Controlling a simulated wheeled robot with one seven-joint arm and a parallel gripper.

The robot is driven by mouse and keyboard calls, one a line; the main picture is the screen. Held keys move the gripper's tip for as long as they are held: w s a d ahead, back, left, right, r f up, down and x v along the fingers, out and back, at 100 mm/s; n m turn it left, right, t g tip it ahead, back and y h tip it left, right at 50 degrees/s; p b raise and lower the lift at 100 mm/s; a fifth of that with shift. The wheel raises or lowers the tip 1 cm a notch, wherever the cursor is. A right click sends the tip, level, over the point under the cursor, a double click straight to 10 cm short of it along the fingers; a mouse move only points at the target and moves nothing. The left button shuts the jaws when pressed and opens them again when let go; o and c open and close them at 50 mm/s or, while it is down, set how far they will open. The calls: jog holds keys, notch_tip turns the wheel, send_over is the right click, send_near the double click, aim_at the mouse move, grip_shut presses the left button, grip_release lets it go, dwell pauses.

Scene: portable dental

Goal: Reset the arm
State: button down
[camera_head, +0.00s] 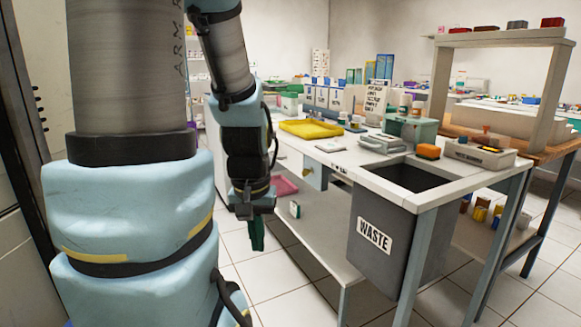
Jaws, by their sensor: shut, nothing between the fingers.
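My gripper (257,233) hangs from my folded arm near the middle of the camera_head view, pointing down at the left side of the white workbench. Its dark green fingers are together, with nothing seen between them. It is apart from the bench, over the floor beside the lower shelf. My arm's large light-blue and grey links fill the left of the view and hide what is behind them.
The white workbench (447,187) holds a yellow tray (311,129), an orange block (428,151) and several boxes. A grey bin labelled WASTE (374,235) hangs at its front. The lower shelf (315,238) sticks out near my gripper. Tiled floor (281,309) is clear in front.

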notch_tip(320, 180, up, 20)
jog(key=p, duration=1.8)
